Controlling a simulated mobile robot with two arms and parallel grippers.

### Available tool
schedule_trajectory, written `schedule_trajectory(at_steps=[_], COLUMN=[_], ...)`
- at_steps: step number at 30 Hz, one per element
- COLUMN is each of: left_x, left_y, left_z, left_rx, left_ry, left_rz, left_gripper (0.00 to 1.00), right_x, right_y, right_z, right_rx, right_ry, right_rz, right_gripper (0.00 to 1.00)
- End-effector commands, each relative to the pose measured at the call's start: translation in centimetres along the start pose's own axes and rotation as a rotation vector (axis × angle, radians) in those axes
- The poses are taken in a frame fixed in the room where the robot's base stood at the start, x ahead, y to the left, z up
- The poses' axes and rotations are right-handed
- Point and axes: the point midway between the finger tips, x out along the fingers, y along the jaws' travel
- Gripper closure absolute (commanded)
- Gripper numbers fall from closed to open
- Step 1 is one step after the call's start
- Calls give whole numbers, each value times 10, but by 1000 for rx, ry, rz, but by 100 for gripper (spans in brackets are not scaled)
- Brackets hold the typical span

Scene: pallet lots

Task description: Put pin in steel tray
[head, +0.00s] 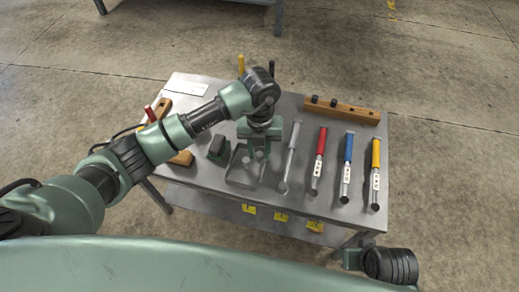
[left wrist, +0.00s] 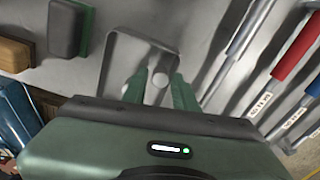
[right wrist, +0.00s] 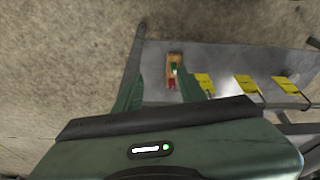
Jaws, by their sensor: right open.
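The steel tray (head: 232,178) is a shallow, square grey tray on the bench top; it also shows in the left wrist view (left wrist: 112,62). My left gripper (head: 254,150) points down over the tray, its two green fingers (left wrist: 160,88) some way apart. Two pale round shapes (left wrist: 160,80) show at and between these fingertips; they may be pin ends, but I cannot tell whether one is gripped or lies in the tray. My right gripper (right wrist: 168,90) is open and empty, low in front of the bench.
Handled tools in red (head: 320,145), blue (head: 348,150) and yellow (head: 376,155) lie right of the tray beside a grey one (head: 291,150). A wooden rack (head: 342,110) stands behind. Yellow tags (head: 281,216) hang at the lower shelf.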

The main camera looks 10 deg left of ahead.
Motion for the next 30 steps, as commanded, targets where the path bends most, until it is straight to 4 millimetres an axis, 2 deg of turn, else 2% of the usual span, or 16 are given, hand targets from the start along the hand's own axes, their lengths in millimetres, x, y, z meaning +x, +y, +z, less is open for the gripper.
schedule_trajectory(at_steps=[8, 11, 15, 24, 30], left_x=[-1, -8, -34, -97, -119], left_y=[0, 0, 0, 0, 0], left_z=[0, 1, 1, 1, 1], left_rx=[-1, 0, 0, -1, -1], left_ry=[0, -2, -5, -3, -2], left_rz=[0, -1, -1, -1, -1], left_gripper=[72, 72, 72, 72, 72], right_x=[0, 0, 23, 58, 69], right_y=[0, 0, -2, -3, -4], right_z=[0, -1, 7, 20, 26], right_rx=[0, 0, -3, -6, -7], right_ry=[0, 3, -20, -37, -42], right_rz=[0, 0, -3, -6, -7], right_gripper=[59, 59, 59, 59, 59])
